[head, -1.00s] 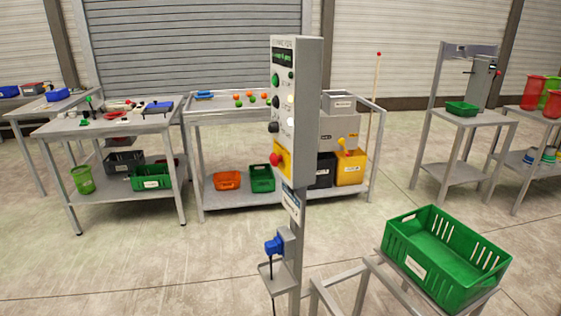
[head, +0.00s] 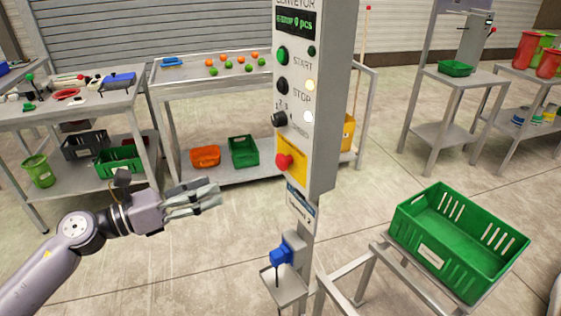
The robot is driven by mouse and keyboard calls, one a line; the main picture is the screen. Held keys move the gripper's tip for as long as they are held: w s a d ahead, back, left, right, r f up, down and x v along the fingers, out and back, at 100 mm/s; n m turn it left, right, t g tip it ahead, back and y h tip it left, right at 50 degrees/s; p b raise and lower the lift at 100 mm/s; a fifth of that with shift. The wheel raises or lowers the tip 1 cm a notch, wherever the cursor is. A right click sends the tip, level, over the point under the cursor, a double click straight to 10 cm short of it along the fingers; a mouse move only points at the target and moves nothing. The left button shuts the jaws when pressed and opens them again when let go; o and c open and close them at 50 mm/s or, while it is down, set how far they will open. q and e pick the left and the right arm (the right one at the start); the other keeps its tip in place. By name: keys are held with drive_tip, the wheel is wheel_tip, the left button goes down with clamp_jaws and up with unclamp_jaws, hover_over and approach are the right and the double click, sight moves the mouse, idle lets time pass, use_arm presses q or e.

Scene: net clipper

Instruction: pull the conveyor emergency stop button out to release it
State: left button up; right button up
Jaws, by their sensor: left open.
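The conveyor control box (head: 329,100) stands on a post in the middle of the head view. Its red emergency stop button (head: 285,161) sits on a yellow plate (head: 294,158) low on the front face. Whether the button is pressed in is hard to tell from its shape; the display (head: 294,22) shows a stop text and a count of pcs. My left gripper (head: 217,193) is open and empty, left of the button and a little lower, clearly apart from it, with its fingers pointing right. My right gripper is not in view.
Below the box, a blue plug-like device (head: 281,256) and a small grey tray (head: 284,284) are fixed to the post. A green crate (head: 460,245) rests on a metal frame at the right. Tables with parts stand behind. The space between my left gripper and the button looks clear.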

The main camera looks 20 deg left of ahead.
use_arm(q)
drive_tip(key=p, duration=0.7)
approach(278, 163)
drive_tip(key=shift+m, duration=0.3)
drive_tip(key=x, duration=0.9)
drive_tip(key=shift+w+d+r, duration=0.1)
drive_tip(key=shift+r, duration=0.05)
drive_tip(key=shift+w+d, duration=0.35)
drive_tip(key=shift+c, duration=0.3)
drive_tip(key=c, duration=1.2)
clamp_jaws()
